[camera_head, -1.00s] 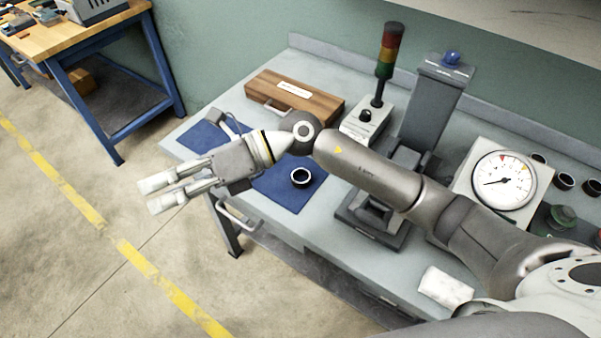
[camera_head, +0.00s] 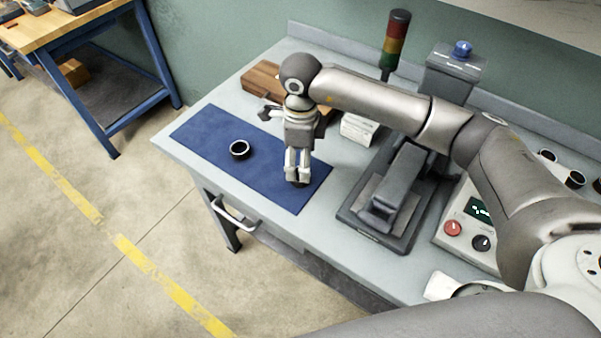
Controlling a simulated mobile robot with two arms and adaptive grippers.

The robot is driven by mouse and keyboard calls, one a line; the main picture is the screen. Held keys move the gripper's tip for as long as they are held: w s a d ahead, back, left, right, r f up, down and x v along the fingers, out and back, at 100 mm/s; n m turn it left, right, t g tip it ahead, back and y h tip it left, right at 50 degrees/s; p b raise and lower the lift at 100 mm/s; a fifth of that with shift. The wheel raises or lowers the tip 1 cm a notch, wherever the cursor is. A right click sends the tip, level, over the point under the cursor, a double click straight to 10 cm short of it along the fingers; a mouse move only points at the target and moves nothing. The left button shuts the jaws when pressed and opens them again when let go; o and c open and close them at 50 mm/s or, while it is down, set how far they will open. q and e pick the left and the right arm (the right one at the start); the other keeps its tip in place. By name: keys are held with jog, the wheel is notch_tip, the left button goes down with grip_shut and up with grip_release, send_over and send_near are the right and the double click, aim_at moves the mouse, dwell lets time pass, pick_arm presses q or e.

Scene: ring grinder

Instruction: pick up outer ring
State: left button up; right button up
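One dark ring with a light inner edge (camera_head: 239,149) lies flat on the blue mat (camera_head: 205,130), left of my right gripper. My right gripper (camera_head: 298,178) points down over the right part of the mat, its fingertips close to the surface. A small dark piece of another ring (camera_head: 300,184) shows at the fingertips. Most of that ring is hidden by the fingers, and whether they touch it is unclear. The fingers look close together with a narrow gap. I cannot tell which ring is the outer one. My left gripper is not in view.
A wooden case (camera_head: 262,80) stands behind my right gripper, partly covered by the arm. A dark machine fixture (camera_head: 385,200), a signal tower (camera_head: 395,45) and a control box with knobs (camera_head: 465,235) stand to the right. The mat's left part is clear.

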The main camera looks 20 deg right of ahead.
jog(key=f+p, duration=0.1)
jog(key=f, duration=0.2)
jog(key=f+p, duration=0.1)
jog(key=f, duration=0.1)
jog(key=shift+w+f+p, duration=0.2)
jog(key=shift+w+p, duration=0.1)
jog(key=shift+f, duration=0.25)
jog(key=c, duration=1.1)
jog(key=shift+c, duration=0.5)
jog(key=shift+r, duration=0.15)
